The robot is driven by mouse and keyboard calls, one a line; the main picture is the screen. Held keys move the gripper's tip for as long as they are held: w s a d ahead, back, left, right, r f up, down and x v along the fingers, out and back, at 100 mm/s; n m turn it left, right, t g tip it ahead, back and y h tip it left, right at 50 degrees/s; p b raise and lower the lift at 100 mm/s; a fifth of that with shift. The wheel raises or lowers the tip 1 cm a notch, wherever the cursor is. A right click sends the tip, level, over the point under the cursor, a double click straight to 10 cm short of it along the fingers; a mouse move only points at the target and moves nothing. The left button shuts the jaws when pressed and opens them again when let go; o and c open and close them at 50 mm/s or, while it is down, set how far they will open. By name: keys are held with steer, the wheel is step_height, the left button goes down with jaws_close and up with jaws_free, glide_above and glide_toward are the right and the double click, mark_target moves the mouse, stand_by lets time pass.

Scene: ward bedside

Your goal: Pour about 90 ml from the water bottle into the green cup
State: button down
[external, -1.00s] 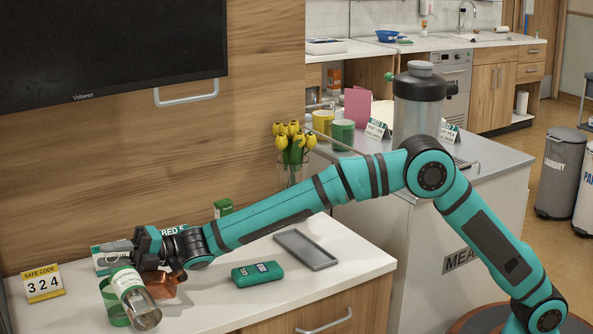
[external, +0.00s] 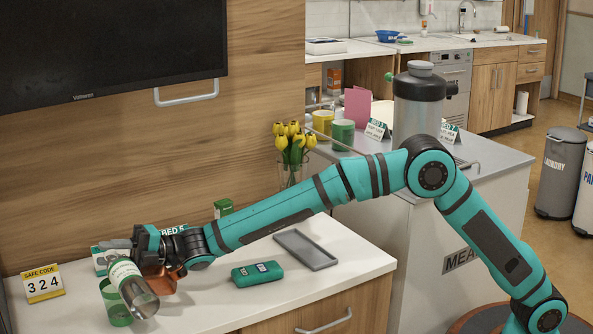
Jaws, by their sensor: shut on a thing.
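The water bottle (external: 140,294), clear with a green and white label, is tilted over at the left of the bedside top. My gripper (external: 127,252) is shut on it, at the labelled upper-left end in the picture. The bottle's clear end points down and right, towards the camera. The green cup (external: 116,309) stands on the top just left of and partly behind the bottle, which hides part of it. The bottle's mouth, the cup's inside and any stream of water cannot be made out.
A brown object (external: 163,281) stands close right of the bottle, under my wrist. A safe code card (external: 42,284) is at left. A green case (external: 257,274) and a grey tray (external: 306,250) lie to the right. The front of the top is mostly clear.

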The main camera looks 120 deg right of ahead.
steer(key=shift+a+m, duration=0.3)
steer(key=shift+a, duration=0.15)
steer(key=shift+a+r, duration=0.1)
steer(key=shift+a, duration=0.15)
steer(key=shift+a+m+h+p, duration=0.3)
steer(key=shift+a+h+p, duration=0.15)
steer(key=shift+p, duration=0.1)
stand_by(0.9)
steer(key=shift+m, duration=0.3)
stand_by(0.7)
